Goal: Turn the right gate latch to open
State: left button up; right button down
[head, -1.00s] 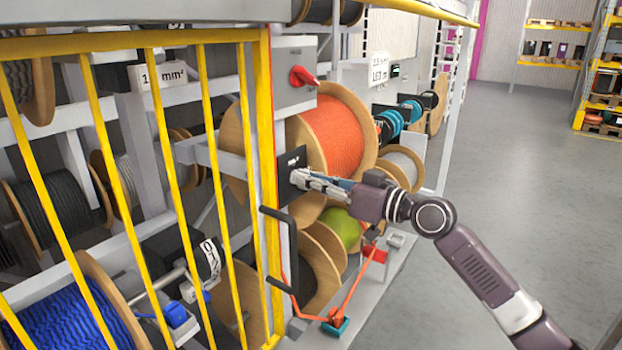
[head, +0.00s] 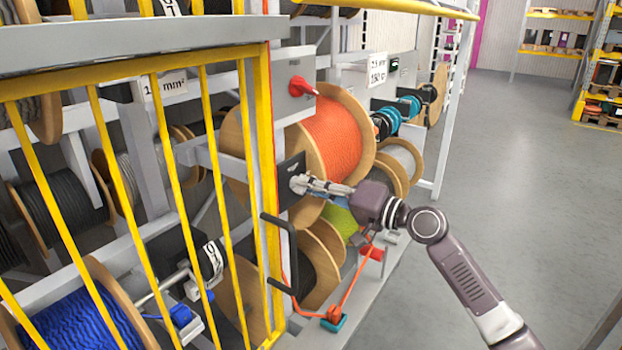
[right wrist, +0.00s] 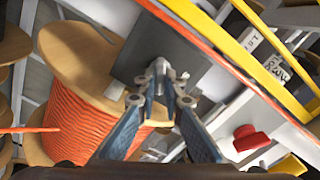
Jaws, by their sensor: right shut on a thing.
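The gate (head: 264,150) is a yellow barred frame at the left in the head view. Beside its right post is a dark latch plate (head: 290,168), which also shows in the right wrist view (right wrist: 200,65). My right gripper (head: 300,184) reaches in from the right, with its fingertips at the plate. In the right wrist view my right gripper (right wrist: 160,72) is closed on the small latch knob in front of the plate. The fingers hide most of the knob, so its angle cannot be told. My left gripper is not in view.
A red rotary switch (head: 302,87) sits on a grey box above the plate. A large orange cable reel (head: 334,140) stands right behind my gripper. A black gate handle (head: 284,250) hangs below. The floor (head: 500,180) to the right is clear.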

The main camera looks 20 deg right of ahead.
jog(key=shift+m+p, duration=1.85)
jog(key=shift+m, duration=1.15)
jog(key=c, duration=2)
grip_release()
jog(key=shift+a+f, duration=0.1)
jog(key=shift+c, duration=0.2)
jog(key=v, duration=1.2)
